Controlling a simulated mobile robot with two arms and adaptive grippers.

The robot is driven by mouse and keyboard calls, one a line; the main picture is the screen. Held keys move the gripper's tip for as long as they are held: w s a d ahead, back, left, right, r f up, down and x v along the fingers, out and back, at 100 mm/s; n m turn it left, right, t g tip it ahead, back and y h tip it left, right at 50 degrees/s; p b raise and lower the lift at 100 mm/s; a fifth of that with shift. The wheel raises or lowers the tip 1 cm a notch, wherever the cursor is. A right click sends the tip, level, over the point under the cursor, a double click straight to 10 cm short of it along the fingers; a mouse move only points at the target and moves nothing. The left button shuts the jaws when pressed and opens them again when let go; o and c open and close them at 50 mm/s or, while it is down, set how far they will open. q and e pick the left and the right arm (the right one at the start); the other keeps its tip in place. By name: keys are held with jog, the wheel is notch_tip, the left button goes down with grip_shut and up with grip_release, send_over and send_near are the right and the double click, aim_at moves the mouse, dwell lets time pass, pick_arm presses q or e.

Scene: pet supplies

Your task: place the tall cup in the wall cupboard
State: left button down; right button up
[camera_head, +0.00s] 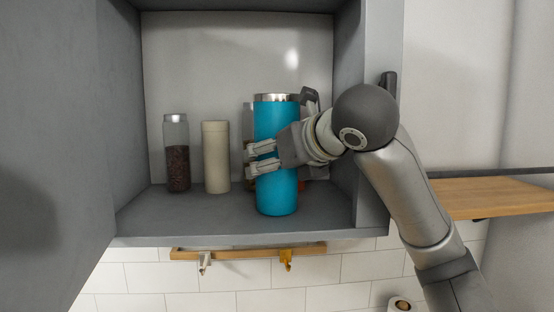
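The tall cup (276,196) is a blue cylinder with a silver rim. It is upright inside the open wall cupboard (235,228), at the right of the cupboard's floor near the front. Its base looks at or just above the cupboard floor; I cannot tell if it touches. My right gripper (262,158) reaches in from the right, with its fingers wrapped around the front of the cup at mid-height. The gripper hides part of the cup's middle. My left gripper is not in view.
A jar of dark contents (177,167) and a beige canister (216,157) stand to the left in the cupboard. Another container is mostly hidden behind the cup. A hook rail (235,253) hangs below. A wooden shelf (500,196) is at the right. The cupboard floor's front left is clear.

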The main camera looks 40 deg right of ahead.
jog(key=shift+o, duration=0.5)
jog(key=shift+d, duration=0.15)
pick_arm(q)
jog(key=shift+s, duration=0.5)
pick_arm(e)
jog(key=shift+r, duration=0.15)
jog(key=shift+s+a+r, duration=0.2)
jog(key=shift+s+r, duration=0.05)
jog(key=shift+s, duration=0.25)
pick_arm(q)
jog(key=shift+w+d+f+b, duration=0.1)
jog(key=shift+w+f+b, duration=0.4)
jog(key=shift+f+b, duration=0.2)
pick_arm(e)
jog(key=d+v, duration=0.1)
jog(key=v, duration=0.5)
jog(key=shift+s+a, duration=0.2)
jog(key=shift+a, duration=0.3)
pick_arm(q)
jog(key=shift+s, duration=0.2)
